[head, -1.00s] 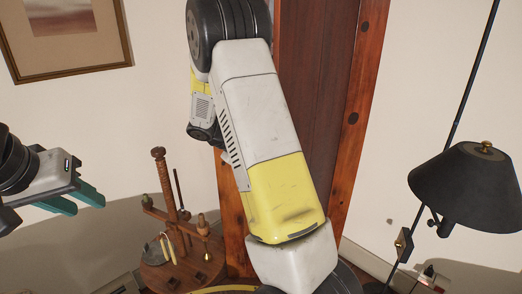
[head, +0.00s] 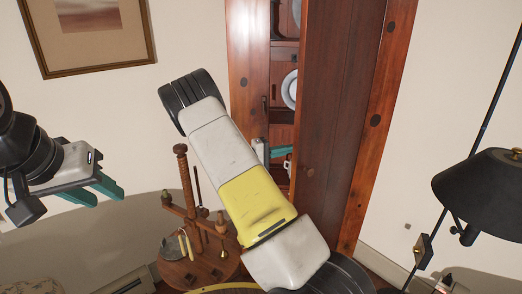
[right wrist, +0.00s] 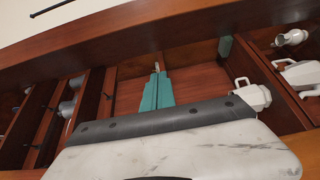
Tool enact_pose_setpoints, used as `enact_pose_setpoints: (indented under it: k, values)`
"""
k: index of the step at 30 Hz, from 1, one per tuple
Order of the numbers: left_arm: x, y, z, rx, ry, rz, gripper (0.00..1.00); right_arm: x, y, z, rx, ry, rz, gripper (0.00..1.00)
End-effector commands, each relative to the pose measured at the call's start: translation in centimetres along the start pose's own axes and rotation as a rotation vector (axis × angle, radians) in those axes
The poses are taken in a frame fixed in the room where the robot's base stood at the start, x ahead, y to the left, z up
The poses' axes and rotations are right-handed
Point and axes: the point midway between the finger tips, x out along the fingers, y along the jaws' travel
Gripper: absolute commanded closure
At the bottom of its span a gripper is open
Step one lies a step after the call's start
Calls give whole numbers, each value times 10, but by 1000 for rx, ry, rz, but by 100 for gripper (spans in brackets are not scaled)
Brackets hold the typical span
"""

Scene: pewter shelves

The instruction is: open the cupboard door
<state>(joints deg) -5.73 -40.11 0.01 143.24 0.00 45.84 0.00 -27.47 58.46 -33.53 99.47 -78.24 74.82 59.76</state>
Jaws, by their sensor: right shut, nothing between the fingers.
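The tall wooden cupboard (head: 245,85) stands in the middle of the head view. Its dark brown door (head: 340,95) is ajar, on the right side of the opening, and shelves show to its left. My right arm crosses in front, hiding the lower part. My right gripper (head: 280,152) shows teal fingers at the opening, beside the door's left edge, partly hidden by the arm. In the right wrist view its fingers (right wrist: 157,92) are together and empty, in front of the cupboard's interior. My left gripper (head: 100,190) is open and empty at the left, away from the cupboard.
A round wooden table (head: 200,268) with a wooden stand (head: 187,195) is left of the cupboard. A black lamp (head: 490,195) stands at the right. A white plate (head: 289,89) is on a shelf, and a white jug (right wrist: 252,95) shows in the right wrist view.

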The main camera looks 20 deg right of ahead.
Motion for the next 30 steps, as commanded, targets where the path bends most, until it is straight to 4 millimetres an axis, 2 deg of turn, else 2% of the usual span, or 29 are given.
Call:
enact_pose_setpoints:
  k: [1,4,9,13,30]
  values:
    - [0,0,0,0,0,0,64,13,0,1,-1,-5,1,100]
    - [0,0,0,0,0,0,64,32,0,1,-2,-4,-1,100]
    - [0,0,0,0,0,0,64,36,0,26,-4,0,-2,100]
    - [0,0,0,0,0,0,64,38,0,36,-2,0,-2,100]
    - [0,0,0,0,0,0,64,38,0,39,-2,0,-1,100]
